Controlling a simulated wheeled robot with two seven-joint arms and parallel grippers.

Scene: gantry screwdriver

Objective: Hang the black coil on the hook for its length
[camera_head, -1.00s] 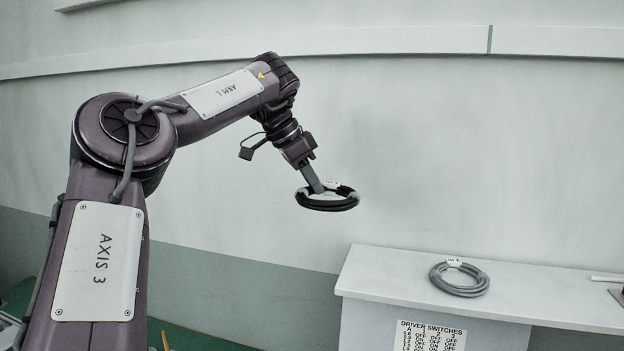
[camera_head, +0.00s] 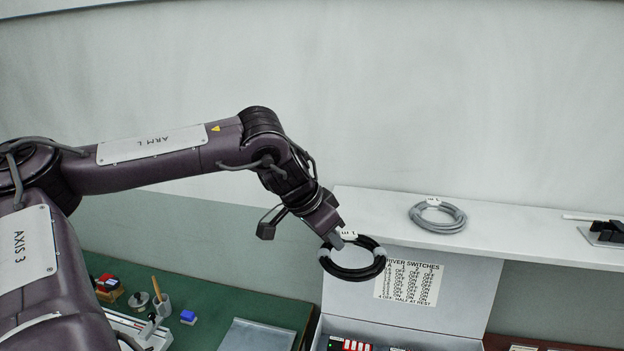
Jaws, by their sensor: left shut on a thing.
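The black coil (camera_head: 352,272) is a ring of black cable with light ties and a white tag (camera_head: 348,235) whose lettering I cannot read surely. My left gripper (camera_head: 337,240) is shut on the coil at its upper left edge and holds it in the air, tilted. In the picture the coil overlaps the front of the grey cabinet and the left part of the white shelf. I cannot tell how far it is from them. No hook shows in this view. My right gripper is not in view.
A grey coil (camera_head: 438,216) lies on the white shelf (camera_head: 520,228), with a black device (camera_head: 605,232) at right. A driver switches label (camera_head: 410,279) is on the cabinet front.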

